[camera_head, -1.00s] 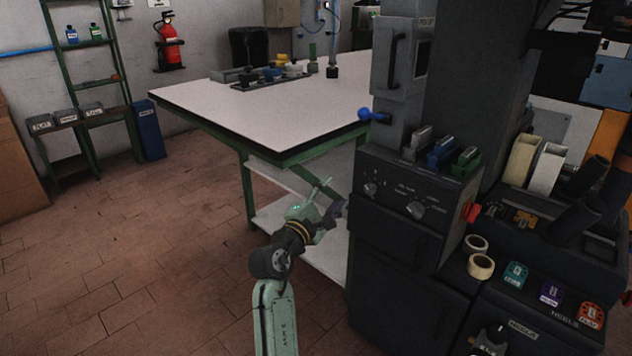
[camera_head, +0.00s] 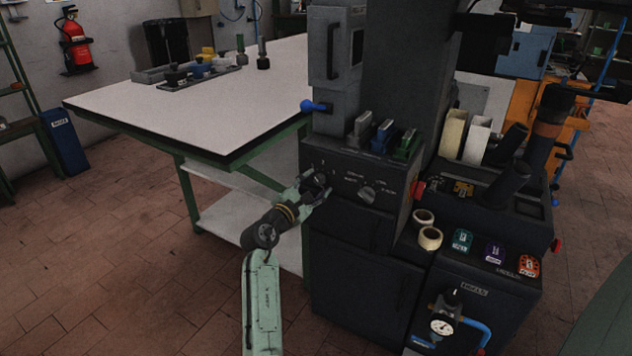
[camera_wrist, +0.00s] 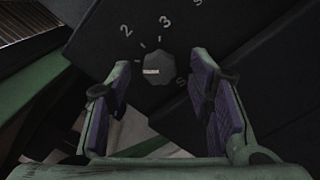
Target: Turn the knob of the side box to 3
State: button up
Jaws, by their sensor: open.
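The dark side box (camera_head: 345,205) stands in the middle of the head view, with two knobs on its sloped face. The right knob (camera_head: 367,192) is in clear view there; the left one is largely hidden by my gripper (camera_head: 316,183). In the wrist view a grey ridged knob (camera_wrist: 160,66) lies ahead, between the open fingers of my gripper (camera_wrist: 160,72). Its white pointer bar points left, below the printed 2; the 3 is above the knob. The fingers stand either side in the picture, and no contact shows. Whether the knob is within their reach is unclear.
Grey, blue and green levers (camera_head: 382,137) stand atop the box, with a blue-knobbed handle (camera_head: 314,106) at its upper left. A white-topped table (camera_head: 190,105) stands behind left. Tape rolls (camera_head: 430,238) lie to the right.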

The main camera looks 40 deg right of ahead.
jog(key=shift+w+d, duration=0.3)
jog(key=shift+d, duration=0.3)
jog(key=shift+c, duration=0.5)
grip_shut()
